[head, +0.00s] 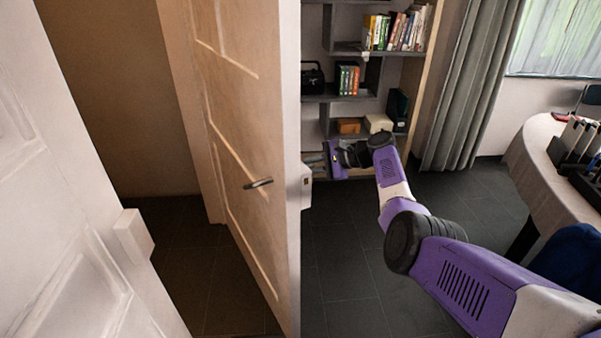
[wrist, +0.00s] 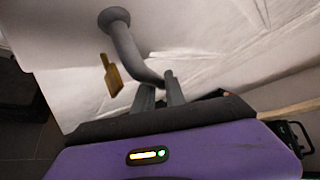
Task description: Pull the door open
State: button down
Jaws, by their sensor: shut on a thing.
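The door (head: 245,110) is a pale panelled leaf that stands ajar, with its narrow edge toward the head camera. A dark lever handle (head: 258,183) shows on its left face. My gripper (head: 313,161) is at the right face, partly hidden by the door edge in the head view. In the wrist view, a grey bent handle (wrist: 128,50) comes out from the white door surface (wrist: 210,40). My gripper's fingers (wrist: 160,93) are shut on the end of this handle. A brass-coloured piece (wrist: 111,76) shows beside the handle.
A white panelled surface (head: 50,190) with a protruding block (head: 133,237) stands at the left, with open dark floor (head: 200,260) between it and the door. A bookshelf (head: 345,95) and curtain (head: 470,90) are behind my arm. A round table (head: 545,150) is at right.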

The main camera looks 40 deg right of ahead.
jog(key=shift+d+r, duration=0.1)
jog(key=shift+r, duration=0.15)
jog(key=c, duration=1.4)
grip_release()
jog(key=shift+s, duration=0.15)
jog(key=shift+f, duration=0.1)
jog(key=shift+p+v, duration=0.5)
jog(key=shift+v, duration=3.35)
